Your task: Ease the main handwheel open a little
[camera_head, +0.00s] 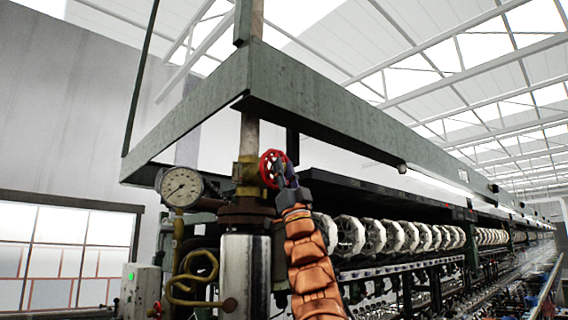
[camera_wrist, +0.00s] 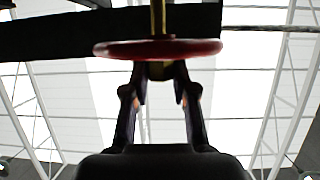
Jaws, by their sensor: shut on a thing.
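The main handwheel (camera_head: 268,168) is a red spoked wheel on a brass valve at the upright pipe. In the wrist view the red wheel (camera_wrist: 110,48) shows nearly edge-on, with its brass stem above it. My gripper (camera_head: 285,178) is at the right side of the wheel. The exact contact at the fingertips is partly hidden. My orange arm comes up from below.
A round pressure gauge (camera_head: 182,187) stands left of the valve, above a coiled brass tube (camera_head: 192,278). A green-grey beam frame (camera_head: 315,105) passes overhead. A row of white reels (camera_head: 375,235) runs away to the right. A grey box (camera_head: 140,292) with a green light is at lower left.

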